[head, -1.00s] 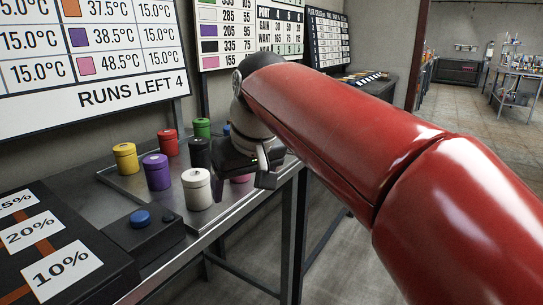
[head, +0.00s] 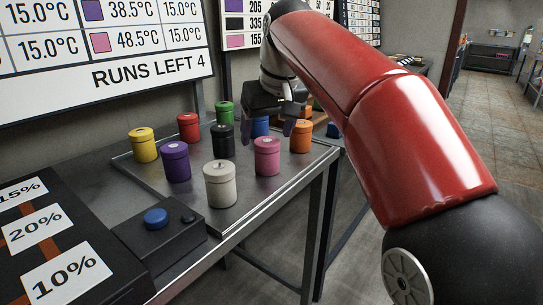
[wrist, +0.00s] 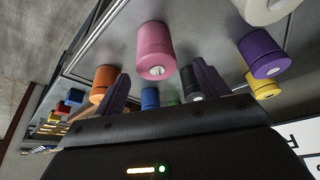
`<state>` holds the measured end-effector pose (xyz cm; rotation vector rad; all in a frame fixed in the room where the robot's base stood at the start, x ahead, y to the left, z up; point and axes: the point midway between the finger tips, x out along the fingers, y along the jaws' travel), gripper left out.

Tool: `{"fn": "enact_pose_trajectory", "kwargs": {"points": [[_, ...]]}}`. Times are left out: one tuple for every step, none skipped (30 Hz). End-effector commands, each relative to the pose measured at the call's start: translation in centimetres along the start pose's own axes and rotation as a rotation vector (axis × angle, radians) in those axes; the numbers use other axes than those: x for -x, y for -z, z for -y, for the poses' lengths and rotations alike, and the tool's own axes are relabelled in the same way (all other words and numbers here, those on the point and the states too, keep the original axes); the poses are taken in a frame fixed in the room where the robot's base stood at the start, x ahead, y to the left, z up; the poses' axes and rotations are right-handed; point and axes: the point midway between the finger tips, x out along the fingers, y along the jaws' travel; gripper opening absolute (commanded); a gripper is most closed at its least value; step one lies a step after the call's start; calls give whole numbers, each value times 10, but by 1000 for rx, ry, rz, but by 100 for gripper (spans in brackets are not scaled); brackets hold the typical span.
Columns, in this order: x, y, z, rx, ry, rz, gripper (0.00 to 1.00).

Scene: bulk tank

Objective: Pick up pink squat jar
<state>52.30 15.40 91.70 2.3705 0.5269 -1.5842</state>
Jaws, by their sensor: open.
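The pink squat jar (head: 267,156) stands upright on the metal tray (head: 249,197), between the white jar (head: 220,184) and the orange jar (head: 300,136). In the wrist view the pink jar (wrist: 156,50) is at upper centre, ahead of my open fingers and apart from them. My gripper (head: 284,120) hangs above the back part of the tray in the head view, behind the pink jar. In the wrist view my gripper (wrist: 160,90) has its two dark fingers spread with nothing between them.
Black (head: 223,141), green (head: 225,112), blue (head: 260,127), red (head: 188,127), yellow (head: 142,145) and purple (head: 175,161) jars share the tray. A black box with a blue button (head: 155,218) sits at the tray's front left. Boards stand behind.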

Motion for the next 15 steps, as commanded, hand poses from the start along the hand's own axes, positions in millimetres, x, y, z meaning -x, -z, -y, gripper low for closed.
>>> {"fn": "enact_pose_trajectory", "kwargs": {"points": [[-8, -1, 0, 0, 0, 2, 74], [-11, -1, 0, 0, 0, 1, 74], [-16, -1, 0, 0, 0, 2, 74], [-19, -1, -1, 0, 0, 3, 74], [-23, -1, -1, 0, 0, 2, 74], [-28, -2, -2, -1, 0, 2, 74], [-34, -2, -3, -1, 0, 3, 74], [-39, -2, -4, -1, 1, 4, 74], [-45, -2, -5, -1, 0, 2, 74], [-49, -2, -5, -1, 1, 3, 74], [-53, -2, -5, -1, 1, 3, 74], [-58, -2, -5, -1, 0, 2, 74], [-60, -2, -5, -1, 0, 2, 74], [-62, -2, -5, -1, 0, 1, 74], [-64, -2, -5, -1, 0, 1, 74]]}}
